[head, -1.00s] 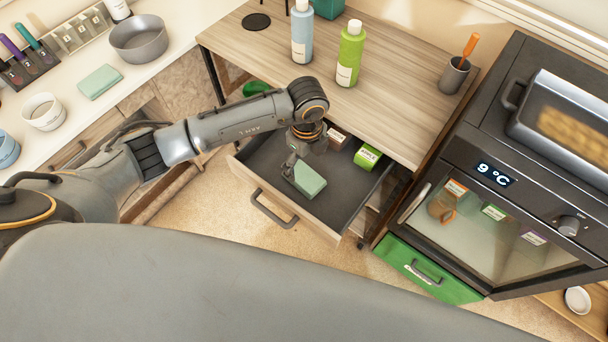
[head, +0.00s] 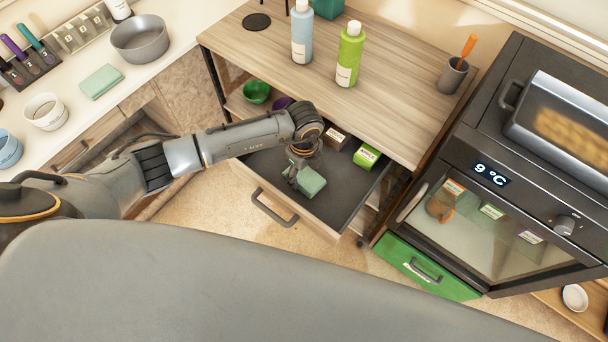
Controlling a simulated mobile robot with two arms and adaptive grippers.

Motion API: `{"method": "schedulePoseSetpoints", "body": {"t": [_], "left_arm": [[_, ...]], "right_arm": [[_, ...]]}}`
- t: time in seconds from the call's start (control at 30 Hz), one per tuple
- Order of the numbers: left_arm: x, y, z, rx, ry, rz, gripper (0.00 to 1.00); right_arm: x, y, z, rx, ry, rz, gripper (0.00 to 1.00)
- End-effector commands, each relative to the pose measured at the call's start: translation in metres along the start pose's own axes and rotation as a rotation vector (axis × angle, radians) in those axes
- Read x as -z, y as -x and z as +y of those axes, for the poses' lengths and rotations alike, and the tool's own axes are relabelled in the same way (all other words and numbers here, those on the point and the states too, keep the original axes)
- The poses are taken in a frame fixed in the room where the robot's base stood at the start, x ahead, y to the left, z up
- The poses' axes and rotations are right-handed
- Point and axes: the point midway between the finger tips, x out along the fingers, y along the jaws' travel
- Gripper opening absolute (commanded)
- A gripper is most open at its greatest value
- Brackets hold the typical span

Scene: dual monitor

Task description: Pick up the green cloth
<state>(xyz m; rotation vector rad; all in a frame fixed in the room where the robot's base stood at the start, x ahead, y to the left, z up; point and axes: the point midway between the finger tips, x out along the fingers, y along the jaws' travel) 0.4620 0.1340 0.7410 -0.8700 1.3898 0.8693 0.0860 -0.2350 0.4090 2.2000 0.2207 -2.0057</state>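A folded green cloth (head: 311,183) lies in the open drawer (head: 334,206) under the wooden table. My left gripper (head: 294,179) is down in the drawer at the left side of this cloth, touching it or very close to it. Its fingers are small and partly hidden, so I cannot tell whether they are closed on the cloth. A second folded green cloth (head: 101,82) lies on the white counter at the left. My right gripper is not in view.
Two small boxes, one brown (head: 335,138) and one green (head: 367,157), stand at the back of the drawer. Bottles (head: 350,55) and a grey cup (head: 453,76) stand on the table (head: 405,105).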

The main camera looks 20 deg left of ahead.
Motion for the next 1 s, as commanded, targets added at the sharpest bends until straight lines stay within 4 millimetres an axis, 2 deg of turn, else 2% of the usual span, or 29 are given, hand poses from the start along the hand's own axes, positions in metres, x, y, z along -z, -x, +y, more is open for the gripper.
{"method": "schedulePoseSetpoints", "body": {"t": [0.03,0.1,0.37,0.57,0.7,0.97,1.0], "left_arm": [[0.0,0.0,0.0,0.0,0.0,0.0,0.46],[0.0,0.0,0.0,0.0,0.0,0.0,0.37],[0.0,0.001,0.0,0.0,0.001,0.0,0.37],[-0.001,0.012,-0.001,0.001,0.001,0.0,0.37],[0.002,0.035,0.0,0.004,-0.004,0.001,0.37],[0.045,0.094,0.028,0.005,-0.006,0.002,0.37],[0.056,0.095,0.035,0.002,-0.008,0.004,0.37]], "right_arm": [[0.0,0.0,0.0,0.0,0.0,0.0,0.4],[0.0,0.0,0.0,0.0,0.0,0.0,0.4],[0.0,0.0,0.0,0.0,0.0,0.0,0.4],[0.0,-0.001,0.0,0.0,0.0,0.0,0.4],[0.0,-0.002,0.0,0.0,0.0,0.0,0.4],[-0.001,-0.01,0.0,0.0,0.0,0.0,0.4],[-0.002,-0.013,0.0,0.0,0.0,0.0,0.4]]}}
